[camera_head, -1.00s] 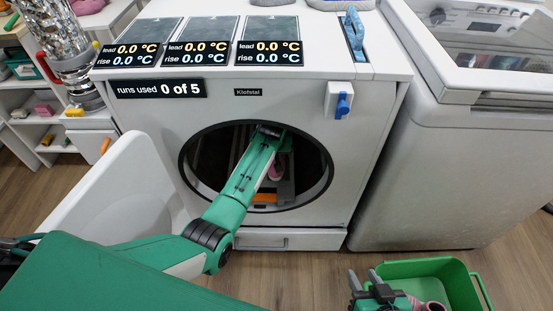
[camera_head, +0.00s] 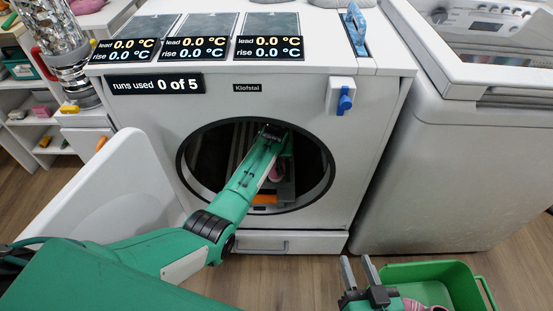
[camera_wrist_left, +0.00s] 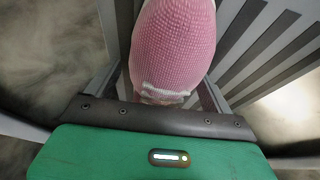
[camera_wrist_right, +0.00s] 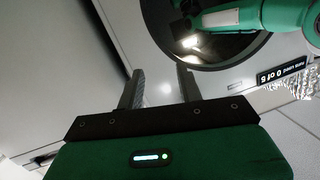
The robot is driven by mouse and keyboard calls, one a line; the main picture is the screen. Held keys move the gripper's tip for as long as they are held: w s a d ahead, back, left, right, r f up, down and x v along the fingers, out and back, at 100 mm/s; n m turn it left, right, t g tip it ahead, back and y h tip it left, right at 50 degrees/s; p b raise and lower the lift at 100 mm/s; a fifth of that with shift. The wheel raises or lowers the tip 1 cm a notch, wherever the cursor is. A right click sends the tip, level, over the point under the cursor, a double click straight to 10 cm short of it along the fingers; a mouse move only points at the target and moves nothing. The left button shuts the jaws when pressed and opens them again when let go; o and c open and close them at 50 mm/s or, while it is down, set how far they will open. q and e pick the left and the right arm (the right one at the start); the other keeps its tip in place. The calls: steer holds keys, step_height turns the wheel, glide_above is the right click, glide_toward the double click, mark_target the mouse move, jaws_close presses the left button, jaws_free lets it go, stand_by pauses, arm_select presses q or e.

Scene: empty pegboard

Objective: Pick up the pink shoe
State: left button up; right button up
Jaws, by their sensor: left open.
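A pink knitted shoe (camera_wrist_left: 175,45) fills the top middle of the left wrist view, close in front of my left gripper (camera_wrist_left: 165,95). The jaws are open, with the shoe between or just above the fingers; contact cannot be told. In the head view my left arm reaches through the round door opening of the white machine, and a bit of the pink shoe (camera_head: 276,172) shows inside beside the arm. The left fingertips are hidden there. My right gripper (camera_head: 359,268) is open and empty in front of the machine, low at the right; its fingers also show apart in the right wrist view (camera_wrist_right: 160,88).
The white machine's opening has a dark rim (camera_head: 181,165), and its open door (camera_head: 120,195) stands at left. A green basket (camera_head: 470,275) with a pinkish item (camera_head: 415,305) is beside my right gripper. A second white machine (camera_head: 440,170) stands at right.

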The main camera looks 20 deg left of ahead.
arm_select(q)
steer(key=c, duration=1.2)
steer(key=shift+o, duration=0.2)
steer(key=shift+r, duration=0.15)
